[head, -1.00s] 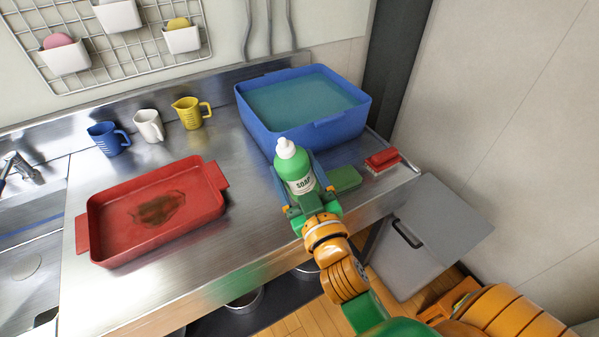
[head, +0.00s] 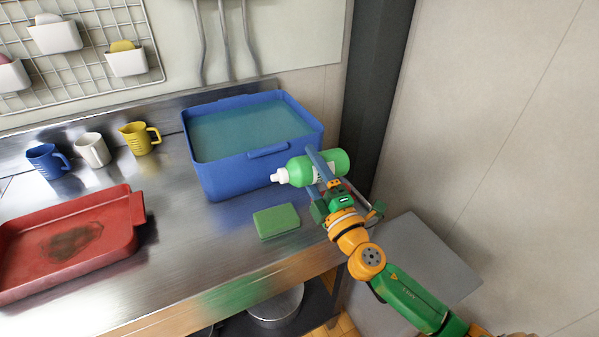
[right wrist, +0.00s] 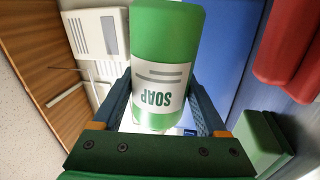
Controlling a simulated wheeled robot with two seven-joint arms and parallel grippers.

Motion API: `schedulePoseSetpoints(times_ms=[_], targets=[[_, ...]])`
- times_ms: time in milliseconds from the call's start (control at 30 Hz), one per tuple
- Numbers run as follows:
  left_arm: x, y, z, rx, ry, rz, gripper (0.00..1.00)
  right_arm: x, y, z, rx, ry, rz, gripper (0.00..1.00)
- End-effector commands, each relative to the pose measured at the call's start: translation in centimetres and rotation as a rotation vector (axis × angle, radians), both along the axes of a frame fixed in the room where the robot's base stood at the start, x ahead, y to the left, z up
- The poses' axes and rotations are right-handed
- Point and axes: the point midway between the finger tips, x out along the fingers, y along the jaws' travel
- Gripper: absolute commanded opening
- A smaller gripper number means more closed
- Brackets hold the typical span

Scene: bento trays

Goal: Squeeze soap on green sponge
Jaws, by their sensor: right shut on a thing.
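The green soap bottle (head: 334,162) with a white nozzle is held in my right gripper (head: 322,166). It lies nearly sideways in the air, nozzle pointing left and slightly down. In the right wrist view the bottle (right wrist: 165,45) and its SOAP label sit between the two fingers of the gripper (right wrist: 163,100). The green sponge (head: 276,221) lies flat on the steel counter, below and a little left of the nozzle, apart from it. My left gripper is not in view.
A blue tub (head: 215,172) of water stands just behind the sponge, close to the bottle. A red tray (head: 125,240) with a brown stain lies at the left. Blue (head: 47,162), white (head: 92,150) and yellow (head: 139,138) cups stand at the back. Bare counter surrounds the sponge.

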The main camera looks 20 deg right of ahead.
Motion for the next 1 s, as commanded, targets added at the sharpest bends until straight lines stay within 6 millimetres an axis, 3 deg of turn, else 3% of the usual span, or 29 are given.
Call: schedulePoseSetpoints(times_ms=[267, 500, 700, 1000], targets=[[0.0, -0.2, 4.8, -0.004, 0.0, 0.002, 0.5, 0.0, 0.9, 2.1, -0.631, -0.019, 0.001, 0.0], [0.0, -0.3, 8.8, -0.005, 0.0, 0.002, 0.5, -0.1, 4.0, 2.5, -1.096, -0.037, 0.001, 0.0], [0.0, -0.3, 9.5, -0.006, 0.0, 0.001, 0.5, -0.2, 4.8, 1.9, -1.226, -0.043, 0.0, 0.0], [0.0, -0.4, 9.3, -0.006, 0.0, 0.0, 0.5, -0.2, 4.9, 1.7, -1.229, -0.043, -0.001, 0.0]])
